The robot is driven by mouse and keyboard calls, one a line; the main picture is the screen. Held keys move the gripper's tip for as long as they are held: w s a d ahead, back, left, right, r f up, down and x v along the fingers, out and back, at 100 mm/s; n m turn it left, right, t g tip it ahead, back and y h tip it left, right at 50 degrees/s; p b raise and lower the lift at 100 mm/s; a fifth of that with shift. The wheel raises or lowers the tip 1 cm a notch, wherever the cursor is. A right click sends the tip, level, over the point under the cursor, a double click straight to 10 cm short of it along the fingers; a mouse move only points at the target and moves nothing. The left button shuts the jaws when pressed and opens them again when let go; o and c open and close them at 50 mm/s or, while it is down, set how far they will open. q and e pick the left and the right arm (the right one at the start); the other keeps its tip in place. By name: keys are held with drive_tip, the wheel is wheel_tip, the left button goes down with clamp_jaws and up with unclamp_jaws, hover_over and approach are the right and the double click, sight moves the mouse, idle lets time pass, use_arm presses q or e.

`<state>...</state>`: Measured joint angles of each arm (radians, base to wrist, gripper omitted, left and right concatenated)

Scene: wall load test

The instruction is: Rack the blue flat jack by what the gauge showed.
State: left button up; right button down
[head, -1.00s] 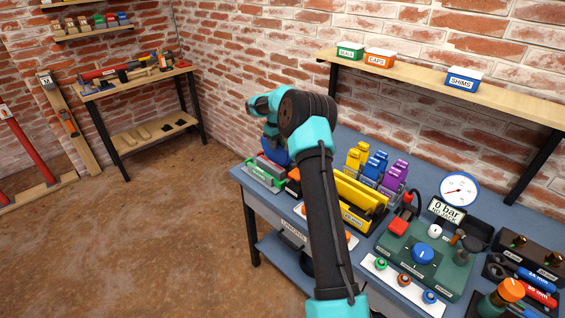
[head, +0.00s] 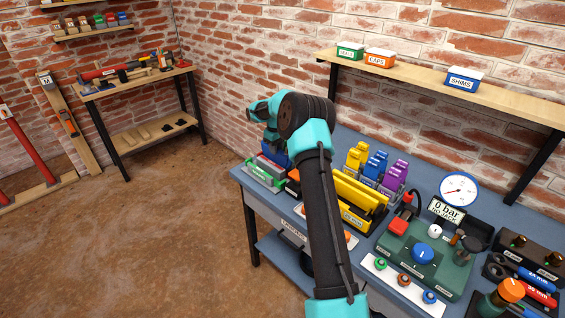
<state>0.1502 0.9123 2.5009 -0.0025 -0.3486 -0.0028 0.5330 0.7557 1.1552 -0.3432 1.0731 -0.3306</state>
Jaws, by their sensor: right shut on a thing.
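My right gripper (head: 268,138) is at the back left corner of the bench, its fingertips mostly hidden behind its own wrist. It is shut on the blue flat jack (head: 276,155), which shows below it, partly covered by the arm. The jack is right above a green rack (head: 266,182) with a grey and reddish inside; I cannot tell whether it touches the rack. The gauge (head: 459,190) is a round white dial with a red needle. The display (head: 446,212) below it reads "0 bar NO JACK". My left gripper is not in view.
An orange item (head: 292,188) is right of the green rack, partly hidden by my arm. A yellow rack (head: 361,205), yellow, blue and purple blocks (head: 376,168) and a green pump panel (head: 424,256) fill the bench. A shelf (head: 420,82) with boxes is on the wall.

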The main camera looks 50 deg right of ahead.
idle(0.3)
drive_tip(key=c, duration=0.5)
unclamp_jaws()
drive_tip(key=shift+f, duration=0.15)
drive_tip(key=shift+r, duration=0.2)
drive_tip(key=shift+r, duration=3.85)
